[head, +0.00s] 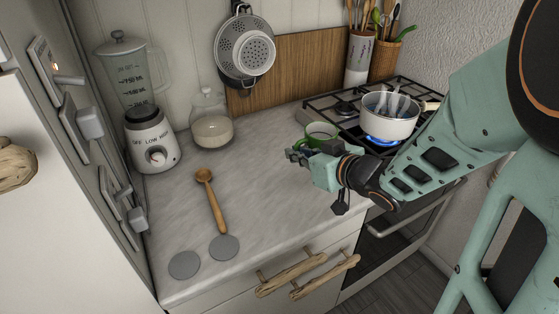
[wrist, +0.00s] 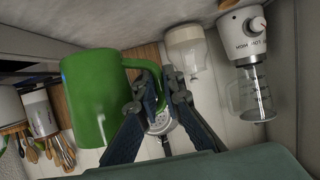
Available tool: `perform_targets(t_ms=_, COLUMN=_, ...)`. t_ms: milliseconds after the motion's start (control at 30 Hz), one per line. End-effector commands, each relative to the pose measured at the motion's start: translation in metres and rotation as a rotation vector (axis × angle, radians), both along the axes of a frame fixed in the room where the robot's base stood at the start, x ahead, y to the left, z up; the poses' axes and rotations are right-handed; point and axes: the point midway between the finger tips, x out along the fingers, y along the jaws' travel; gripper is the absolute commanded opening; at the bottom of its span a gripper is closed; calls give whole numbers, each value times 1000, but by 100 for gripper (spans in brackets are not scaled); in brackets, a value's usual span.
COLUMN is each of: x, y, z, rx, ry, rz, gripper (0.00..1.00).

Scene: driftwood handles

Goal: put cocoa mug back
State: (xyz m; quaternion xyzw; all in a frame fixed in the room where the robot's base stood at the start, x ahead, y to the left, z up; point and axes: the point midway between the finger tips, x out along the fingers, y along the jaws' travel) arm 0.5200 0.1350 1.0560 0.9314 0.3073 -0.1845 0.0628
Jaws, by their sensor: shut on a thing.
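The green mug (head: 320,131) is at the back of the counter, beside the left edge of the stove, partly hidden behind my gripper (head: 306,158). In the wrist view the mug (wrist: 88,98) fills the left middle, with its handle toward my gripper (wrist: 160,85). The fingers are closed on the handle. I cannot tell whether the mug touches the counter or hangs just above it. Two flat grey discs, one nearer the left (head: 185,265) and one to its right (head: 224,247), lie bare at the counter's front left.
A wooden spoon (head: 212,200) lies mid-counter. A blender (head: 150,140) and a glass jar (head: 211,125) stand at the back left. A pot (head: 389,115) sits over a lit blue flame (head: 382,141) on the stove. The counter's right front is clear.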

Motion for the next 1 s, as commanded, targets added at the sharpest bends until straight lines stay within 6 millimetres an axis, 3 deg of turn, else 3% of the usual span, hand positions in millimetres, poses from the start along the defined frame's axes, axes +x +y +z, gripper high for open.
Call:
perform_targets(t_ms=100, x=14, y=20, z=-17, rx=0, ry=-3, rz=4, gripper=0)
perform_targets(t_ms=400, x=31, y=40, z=-50, rx=0, ry=-3, rz=1, gripper=0)
perform_targets(t_ms=767, x=39, y=50, z=-61, rx=0, ry=-1, rz=-1, gripper=0)
perform_targets(t_ms=1000, x=43, y=55, z=-85, rx=0, ry=-1, rz=-1, gripper=0)
